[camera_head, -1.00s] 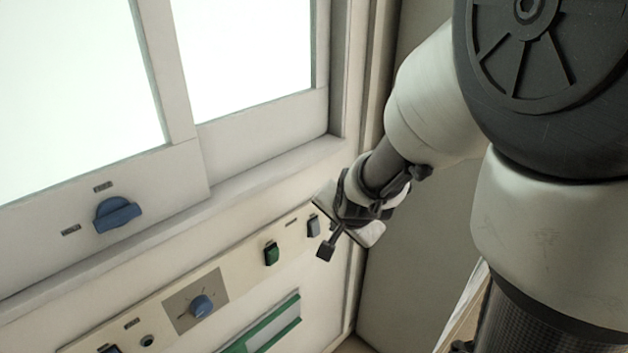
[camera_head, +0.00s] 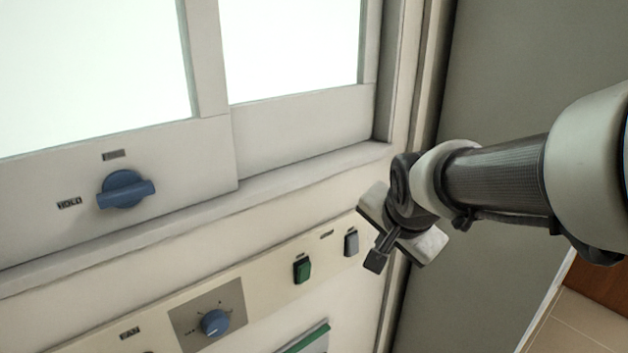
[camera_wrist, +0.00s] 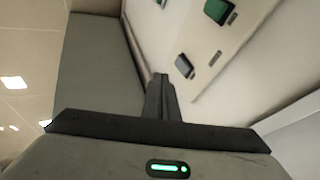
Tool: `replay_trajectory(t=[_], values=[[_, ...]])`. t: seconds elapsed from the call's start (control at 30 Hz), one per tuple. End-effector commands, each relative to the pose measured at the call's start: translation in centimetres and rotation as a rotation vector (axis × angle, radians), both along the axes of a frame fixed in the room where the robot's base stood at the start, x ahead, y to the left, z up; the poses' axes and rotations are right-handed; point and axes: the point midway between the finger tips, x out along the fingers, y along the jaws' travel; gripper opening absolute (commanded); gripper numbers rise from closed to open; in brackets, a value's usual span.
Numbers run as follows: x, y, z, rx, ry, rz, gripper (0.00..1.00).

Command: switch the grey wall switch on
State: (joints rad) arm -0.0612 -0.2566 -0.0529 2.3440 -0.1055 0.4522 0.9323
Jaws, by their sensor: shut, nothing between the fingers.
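The grey wall switch (camera_head: 351,243) is a small grey-blue rocker near the right end of the cream control strip. It also shows in the wrist view (camera_wrist: 184,66), just up and to the right of my fingertips. My gripper (camera_head: 376,262) is shut and empty, its dark fingertips just right of and slightly below the switch in the head view. In the wrist view the closed fingers (camera_wrist: 161,80) point towards the panel, with a visible gap in the picture between them and the switch. I cannot tell how far they are from the panel.
A green rocker switch (camera_head: 302,270) sits left of the grey one. Further left are a blue rotary knob (camera_head: 215,322) and, higher up, a larger blue knob (camera_head: 125,189). A ledge (camera_head: 300,183) runs above the strip. A grey side wall (camera_head: 500,120) stands to the right.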

Motion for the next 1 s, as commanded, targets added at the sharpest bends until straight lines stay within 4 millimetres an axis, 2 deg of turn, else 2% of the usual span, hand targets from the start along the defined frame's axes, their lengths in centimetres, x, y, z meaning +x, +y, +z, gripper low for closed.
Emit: replay_trajectory(t=[0.27, 0.43, 0.9, 1.0], values=[[0.0, 0.0, 0.1, -0.001, -0.001, 0.000, 0.00], [0.5, 0.0, -0.7, 0.000, 0.001, 0.001, 0.00], [5.7, -0.3, -8.5, -0.001, 0.004, 0.000, 0.00], [7.1, 0.8, -8.6, -0.001, -0.001, 0.005, 0.00]])
